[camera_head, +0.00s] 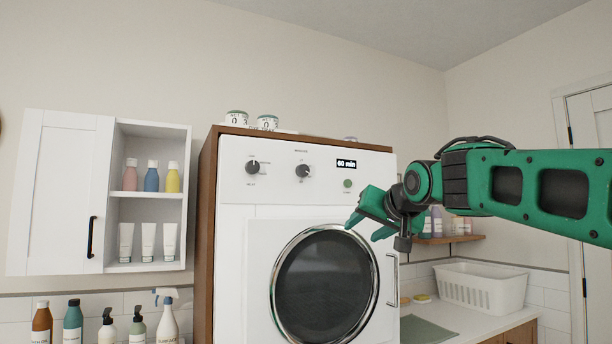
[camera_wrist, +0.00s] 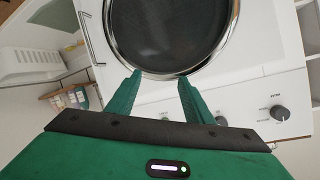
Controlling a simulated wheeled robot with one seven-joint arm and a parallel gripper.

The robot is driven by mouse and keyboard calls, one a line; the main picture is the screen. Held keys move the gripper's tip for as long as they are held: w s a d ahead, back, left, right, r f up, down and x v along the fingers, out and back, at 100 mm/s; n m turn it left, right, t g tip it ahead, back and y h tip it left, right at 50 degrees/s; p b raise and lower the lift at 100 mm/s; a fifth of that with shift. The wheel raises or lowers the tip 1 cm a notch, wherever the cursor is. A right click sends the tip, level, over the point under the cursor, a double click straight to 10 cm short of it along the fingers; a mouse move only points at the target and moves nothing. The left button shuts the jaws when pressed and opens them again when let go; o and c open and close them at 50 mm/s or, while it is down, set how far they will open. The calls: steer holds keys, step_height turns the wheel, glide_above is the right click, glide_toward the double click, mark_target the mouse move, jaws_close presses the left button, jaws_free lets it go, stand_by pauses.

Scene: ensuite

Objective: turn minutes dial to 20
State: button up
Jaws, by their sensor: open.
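The minutes dial (camera_head: 302,170) is a dark round knob with a light pointer on the white front panel of the machine (camera_head: 230,240). It is the right one of two knobs. The display (camera_head: 346,163) reads "60 min". My gripper (camera_head: 362,230) is open and empty, right of and below the dial, in front of the machine and apart from the dial. In the wrist view, which is turned over, the two green fingers (camera_wrist: 160,77) stand apart before the round door.
The left knob (camera_head: 252,167) and a green button (camera_head: 347,183) share the panel. Below are the round glass door (camera_head: 325,285) and its handle (camera_head: 394,285). An open white cabinet (camera_head: 150,195) with bottles hangs left. A white basket (camera_head: 481,288) stands on the counter at right.

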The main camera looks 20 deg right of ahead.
mark_target(305, 170)
steer(key=w+a+r+n+t+y, duration=0.15)
steer(key=a+r, duration=0.25)
steer(key=r, duration=0.4)
steer(key=w+a+r+t+y, duration=0.1)
steer(key=a+r+t+y, duration=0.1)
steer(key=a+r, duration=0.45)
steer(key=w, duration=0.7)
steer(key=w+r, duration=0.1)
steer(key=w, duration=0.2)
steer(key=shift+w, duration=0.25)
steer(key=c, duration=1)
